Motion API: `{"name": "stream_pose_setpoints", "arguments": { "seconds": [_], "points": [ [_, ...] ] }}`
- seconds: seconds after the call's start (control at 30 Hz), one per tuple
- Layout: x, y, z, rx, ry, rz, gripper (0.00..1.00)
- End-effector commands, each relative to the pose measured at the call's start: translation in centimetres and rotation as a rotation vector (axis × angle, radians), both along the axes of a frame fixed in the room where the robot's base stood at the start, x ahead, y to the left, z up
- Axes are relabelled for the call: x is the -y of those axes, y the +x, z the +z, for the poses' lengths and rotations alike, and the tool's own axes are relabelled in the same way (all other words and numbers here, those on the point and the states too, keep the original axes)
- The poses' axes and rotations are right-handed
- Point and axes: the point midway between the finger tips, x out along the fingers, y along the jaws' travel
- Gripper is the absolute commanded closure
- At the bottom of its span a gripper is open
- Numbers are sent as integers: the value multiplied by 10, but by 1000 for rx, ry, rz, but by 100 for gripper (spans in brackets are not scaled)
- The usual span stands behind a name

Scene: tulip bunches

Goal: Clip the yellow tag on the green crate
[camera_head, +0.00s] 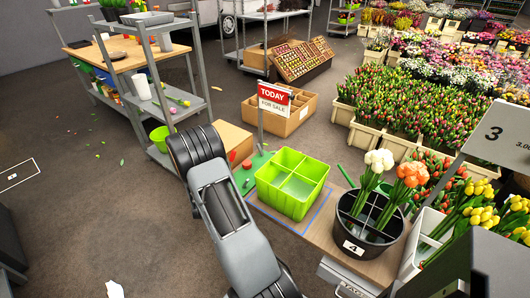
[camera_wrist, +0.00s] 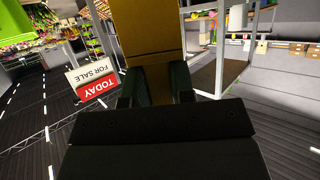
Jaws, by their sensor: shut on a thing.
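The bright green crate (camera_head: 278,202) stands upright on the wooden bench, inside a blue outline, with divided compartments and no flowers visible in it. My gripper (camera_wrist: 158,82) is shut on the yellow tag (camera_wrist: 153,32), a flat yellow-orange piece between its two dark fingers in the wrist view. The tag's far end runs out of the picture at the top. In the head view my arm rises to the left of the crate, apart from it, and hides the gripper and the tag.
A red-and-white sale sign (camera_head: 275,98) stands behind the crate; it also shows in the wrist view (camera_wrist: 92,78). A black bucket (camera_head: 366,235) with white and orange tulips stands right of the crate. A cardboard box (camera_head: 232,139) is behind my arm. The floor at left is mostly clear.

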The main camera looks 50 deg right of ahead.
Motion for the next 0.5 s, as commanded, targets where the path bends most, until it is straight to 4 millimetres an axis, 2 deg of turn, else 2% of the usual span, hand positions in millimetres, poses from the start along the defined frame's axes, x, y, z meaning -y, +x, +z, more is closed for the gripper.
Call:
{"name": "stream_pose_setpoints", "arguments": {
  "seconds": [0.03,0.2,0.3,0.5],
  "points": [
    [29,-11,17,1,0,-97,100],
    [106,-55,41,1,1,-386,100],
    [140,-81,52,1,1,-527,100],
    [181,-123,65,0,1,-725,100]
  ]
}}
